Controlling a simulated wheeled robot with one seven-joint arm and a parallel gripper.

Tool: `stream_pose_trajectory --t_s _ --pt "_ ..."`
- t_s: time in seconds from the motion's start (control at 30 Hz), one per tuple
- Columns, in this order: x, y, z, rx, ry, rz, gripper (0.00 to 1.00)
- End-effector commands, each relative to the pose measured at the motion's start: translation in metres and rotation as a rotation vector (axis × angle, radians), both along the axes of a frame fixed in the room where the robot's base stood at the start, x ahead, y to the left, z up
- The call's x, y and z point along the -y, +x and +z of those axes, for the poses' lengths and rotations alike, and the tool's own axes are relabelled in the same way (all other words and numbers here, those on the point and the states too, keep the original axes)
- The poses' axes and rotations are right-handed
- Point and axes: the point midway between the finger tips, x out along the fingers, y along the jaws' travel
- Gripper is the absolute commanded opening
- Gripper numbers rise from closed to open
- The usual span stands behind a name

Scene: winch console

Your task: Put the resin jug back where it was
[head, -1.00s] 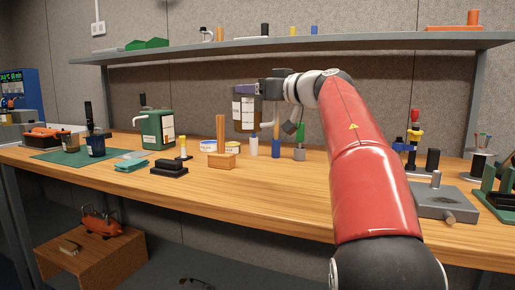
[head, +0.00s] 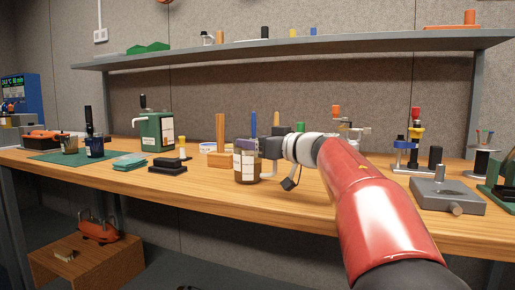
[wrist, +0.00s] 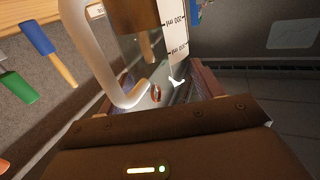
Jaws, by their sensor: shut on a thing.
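The resin jug (head: 247,163) is a brownish, see-through jug with a dark purple-grey top and white labels. In the head view it is upright over the front middle of the wooden bench, and I cannot tell whether its base touches the wood. My gripper (head: 269,150) is shut on it from the right side. In the wrist view the jug's pale handle (wrist: 94,55) and a label (wrist: 173,30) with millilitre marks show close in front of my gripper (wrist: 160,98). The exact finger contact is partly hidden.
A wooden block (head: 219,160) and a black stand (head: 168,166) are left of the jug. A green canister (head: 155,130) stands farther left. A grey metal plate (head: 447,197) is at the right. Bare bench top (head: 200,190) shows left of the jug. A shelf (head: 300,46) runs above.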

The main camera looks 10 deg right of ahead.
Motion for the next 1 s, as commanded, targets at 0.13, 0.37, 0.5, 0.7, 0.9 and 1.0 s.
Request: stream_pose_trajectory --t_s 0.13,0.37,0.5,0.7,0.9,1.0 --pt "0.0 -0.001 0.003 0.004 0.0 0.0 0.1" --pt "0.0 0.0 -0.002 0.001 -0.002 0.0 0.7" --pt "0.0 0.0 -0.002 0.001 -0.001 0.0 0.88" --pt "0.0 0.0 -0.002 0.001 -0.001 0.0 0.88" --pt "0.004 -0.005 0.002 0.001 0.0 -0.002 0.88" --pt "0.013 -0.019 0.002 0.002 -0.001 -0.004 0.88"
